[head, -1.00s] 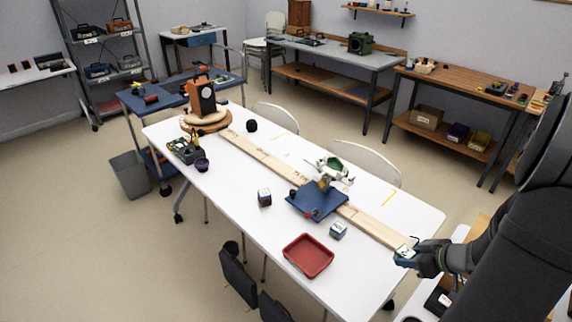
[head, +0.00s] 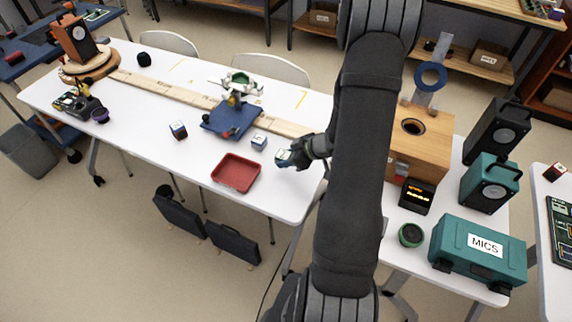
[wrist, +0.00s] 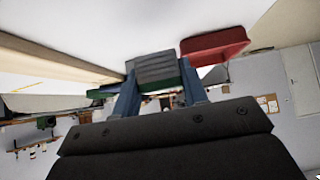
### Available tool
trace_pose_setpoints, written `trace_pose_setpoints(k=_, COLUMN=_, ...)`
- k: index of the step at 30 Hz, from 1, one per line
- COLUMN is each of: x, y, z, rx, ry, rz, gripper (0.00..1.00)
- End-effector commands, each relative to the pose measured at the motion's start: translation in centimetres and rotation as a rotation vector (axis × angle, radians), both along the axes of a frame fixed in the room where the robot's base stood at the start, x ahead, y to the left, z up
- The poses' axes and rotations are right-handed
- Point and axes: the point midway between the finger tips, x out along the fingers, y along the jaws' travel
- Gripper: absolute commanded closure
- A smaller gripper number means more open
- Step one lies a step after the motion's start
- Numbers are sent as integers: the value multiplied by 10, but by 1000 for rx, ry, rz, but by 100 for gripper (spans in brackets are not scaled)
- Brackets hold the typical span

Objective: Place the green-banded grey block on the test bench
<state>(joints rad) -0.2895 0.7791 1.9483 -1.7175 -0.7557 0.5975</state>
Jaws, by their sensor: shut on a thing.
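My gripper (head: 299,153) is shut on the green-banded grey block (head: 284,157), near the right end of the long white table (head: 140,132). In the wrist view the grey block (wrist: 154,68) sits between the two blue fingers, with green along its lower edge. Its height above the table is hard to tell. A grey-blue block (head: 259,142) stands just left of the held block, and a darker block (head: 178,130) stands further left. None of the surfaces is visibly labelled as the test bench.
A red tray (head: 236,172) lies near the table's front edge. A blue sledge (head: 231,119) with a green-and-white device sits by a long wooden rail (head: 165,89). Right of my arm are a wooden speaker box (head: 425,145) and a teal MICS case (head: 480,252). Bare tabletop shows around the blocks.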

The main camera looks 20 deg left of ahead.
Motion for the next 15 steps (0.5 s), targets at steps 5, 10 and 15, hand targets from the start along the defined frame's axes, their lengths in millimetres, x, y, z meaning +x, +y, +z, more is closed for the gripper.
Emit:
trace_pose_setpoints(k=5, x=-1, y=6, z=-10, rx=-1, ry=1, rz=-1, gripper=88)
trace_pose_setpoints(k=10, x=-1, y=5, z=-32, rx=-2, ry=4, rz=-2, gripper=88)
trace_pose_setpoints(k=15, x=0, y=5, z=-43, rx=-1, ry=0, rz=-3, gripper=88)
